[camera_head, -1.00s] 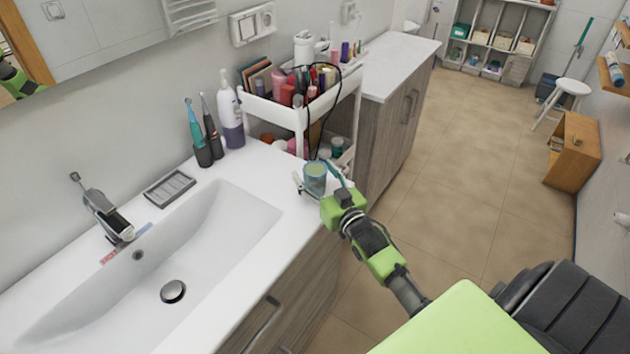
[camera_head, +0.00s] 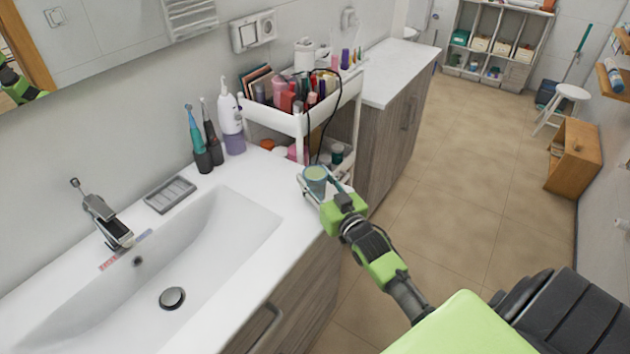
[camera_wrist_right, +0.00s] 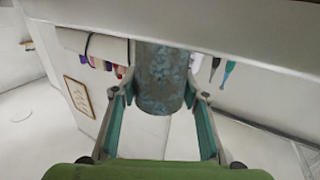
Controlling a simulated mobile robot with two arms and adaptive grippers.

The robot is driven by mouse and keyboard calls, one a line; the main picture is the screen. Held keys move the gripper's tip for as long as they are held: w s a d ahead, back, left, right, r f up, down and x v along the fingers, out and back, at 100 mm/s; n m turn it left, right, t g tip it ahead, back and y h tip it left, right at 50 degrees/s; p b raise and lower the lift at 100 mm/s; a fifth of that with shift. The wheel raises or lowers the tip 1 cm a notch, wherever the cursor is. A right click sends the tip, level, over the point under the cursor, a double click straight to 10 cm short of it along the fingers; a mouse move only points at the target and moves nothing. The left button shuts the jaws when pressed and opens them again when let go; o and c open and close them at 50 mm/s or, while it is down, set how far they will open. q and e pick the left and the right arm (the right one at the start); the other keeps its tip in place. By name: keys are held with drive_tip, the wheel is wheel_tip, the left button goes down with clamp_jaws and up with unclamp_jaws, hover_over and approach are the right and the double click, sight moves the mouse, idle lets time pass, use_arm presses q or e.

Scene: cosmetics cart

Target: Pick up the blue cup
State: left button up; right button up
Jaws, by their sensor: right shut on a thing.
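The blue cup (camera_head: 315,180) is between the fingers of my right gripper (camera_head: 322,186), at the right end of the white sink counter near the cart. In the right wrist view the mottled blue cup (camera_wrist_right: 161,78) is between the two teal-padded fingers of the right gripper (camera_wrist_right: 161,105). The right gripper is shut on the cup. The cup looks upright in the head view; I cannot tell whether it touches the counter. My left gripper is not in the head view, apart from a green arm part reflected in the mirror at the left edge.
A white cart (camera_head: 290,122) full of cosmetics stands just behind the cup. Toothbrushes (camera_head: 200,140) and a white-and-purple bottle (camera_head: 231,120) stand on the counter. The sink basin (camera_head: 190,255) lies to the left. Open floor (camera_head: 450,200) lies to the right.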

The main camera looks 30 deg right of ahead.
sight(316, 171)
drive_tip(key=shift+r+b, duration=0.35)
drive_tip(key=shift+r, duration=0.95)
drive_tip(key=shift+s+r, duration=0.25)
drive_tip(key=shift+r, duration=0.05)
drive_tip(key=s+a+r+b, duration=0.2)
drive_tip(key=s+r, duration=0.7)
drive_tip(key=s, duration=0.4)
drive_tip(key=shift+r, duration=0.15)
drive_tip(key=shift+s+a, duration=0.1)
drive_tip(key=shift+s, duration=0.05)
